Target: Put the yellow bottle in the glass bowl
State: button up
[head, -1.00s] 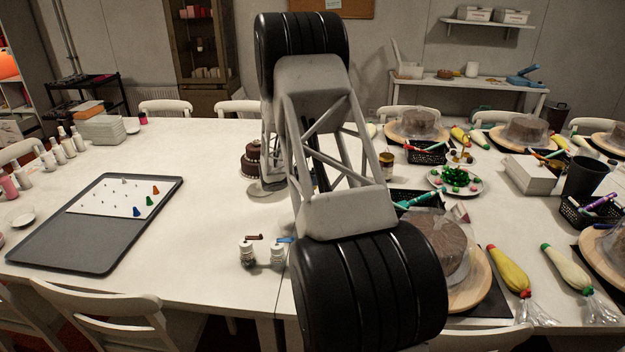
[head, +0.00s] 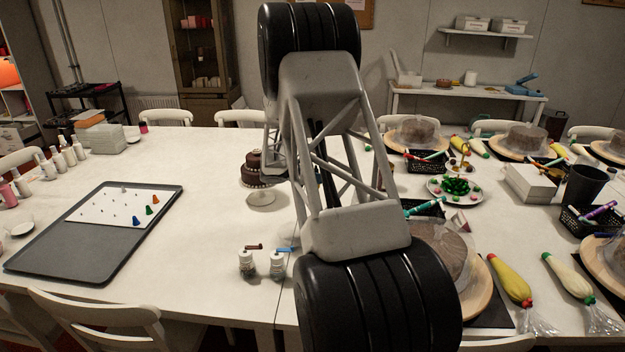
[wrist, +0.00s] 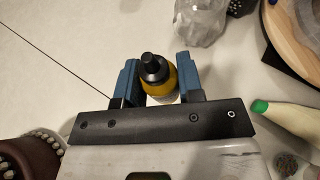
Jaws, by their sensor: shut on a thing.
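In the wrist view, the yellow bottle (wrist: 158,80) with a black cap stands between the two blue fingers of my gripper (wrist: 153,82), which is shut on it. Its lower part is hidden, and I cannot tell whether it is clear of the table. A clear, glassy thing (wrist: 200,18) lies beyond the fingers at the top of the wrist view; it may be the glass bowl, but its rim is cut off. In the head view my arm hides the gripper and the bottle, and I cannot make out the bowl.
A chocolate cake stands on a white stand (head: 260,197) left of my arm. Two small grinders (head: 262,264) stand near the front edge. A plate of green decorations (head: 455,187), piping bags (head: 511,280) and a wooden board (head: 481,291) crowd the right. A grey tray (head: 60,250) lies left.

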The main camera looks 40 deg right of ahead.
jog(key=s+a+f+m+g+y, duration=0.3)
jog(key=s+m+y, duration=0.1)
jog(key=s+y, duration=0.15)
jog(key=s+a+f+m+g+y, duration=0.3)
jog(key=s+g+y, duration=0.1)
jog(key=s+y, duration=0.15)
jog(key=w+a+r+m+t+y, duration=0.1)
jog(key=a+r+m+t+y, duration=0.1)
jog(key=a+m+t+y, duration=0.6)
jog(key=w+r+m+t+y, duration=0.2)
jog(key=w+r+m+t, duration=0.1)
jog(key=w+r+t, duration=0.25)
jog(key=shift+m+t, duration=0.3)
jog(key=shift+t, duration=0.15)
jog(key=shift+s+a+f, duration=0.15)
jog(key=shift+s+f, duration=0.05)
jog(key=shift+f, duration=1.2)
jog(key=shift+s+a+f, duration=0.1)
jog(key=shift+s+f, duration=0.1)
jog(key=shift+f, duration=1.15)
